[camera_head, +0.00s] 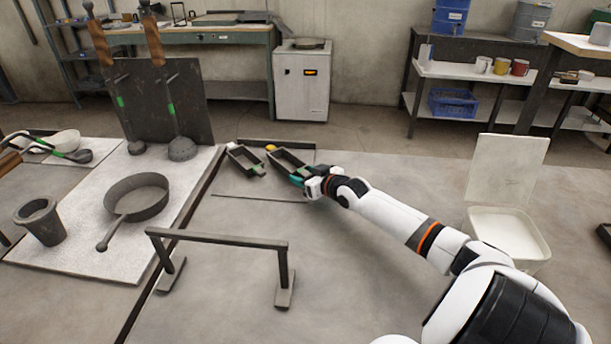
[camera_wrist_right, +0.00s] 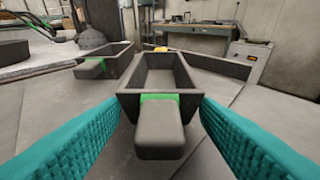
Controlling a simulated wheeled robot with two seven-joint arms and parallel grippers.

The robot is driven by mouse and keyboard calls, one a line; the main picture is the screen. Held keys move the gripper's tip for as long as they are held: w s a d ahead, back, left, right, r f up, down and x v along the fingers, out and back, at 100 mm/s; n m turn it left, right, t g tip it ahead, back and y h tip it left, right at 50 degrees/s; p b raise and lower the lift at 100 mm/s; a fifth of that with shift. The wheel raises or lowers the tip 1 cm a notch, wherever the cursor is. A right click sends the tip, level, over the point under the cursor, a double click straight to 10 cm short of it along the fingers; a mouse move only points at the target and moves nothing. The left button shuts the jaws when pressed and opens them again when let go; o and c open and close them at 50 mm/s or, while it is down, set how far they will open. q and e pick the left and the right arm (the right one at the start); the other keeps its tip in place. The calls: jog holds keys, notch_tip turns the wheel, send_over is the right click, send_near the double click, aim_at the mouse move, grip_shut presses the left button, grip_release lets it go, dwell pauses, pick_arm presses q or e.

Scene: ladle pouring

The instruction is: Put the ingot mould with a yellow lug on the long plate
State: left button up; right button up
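A dark, open ingot mould (camera_head: 289,160) with a small yellow lug (camera_head: 271,148) at its far end lies on the grey table. In the right wrist view, this mould (camera_wrist_right: 158,75) points away from me, its green-banded grey handle (camera_wrist_right: 159,135) nearest. My right gripper (camera_head: 300,176) is at the handle end; its teal fingers (camera_wrist_right: 158,140) stand open on both sides, with gaps to the handle. A second mould (camera_head: 241,158) lies to the left, without visible yellow. A long dark strip (camera_head: 285,144), possibly the long plate, lies behind them. My left gripper is out of view.
A low dark rail stand (camera_head: 220,242) stands in front. At left, a pale board holds a round pan (camera_head: 136,197) and a crucible-like cup (camera_head: 40,221); ladles hang on a dark upright panel (camera_head: 165,100). A white open bin (camera_head: 508,235) is at right.

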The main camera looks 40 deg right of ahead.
jog(key=o, duration=0.4)
jog(key=shift+o, duration=0.2)
jog(key=p+v, duration=0.2)
jog(key=v, duration=1)
jog(key=shift+r, duration=0.15)
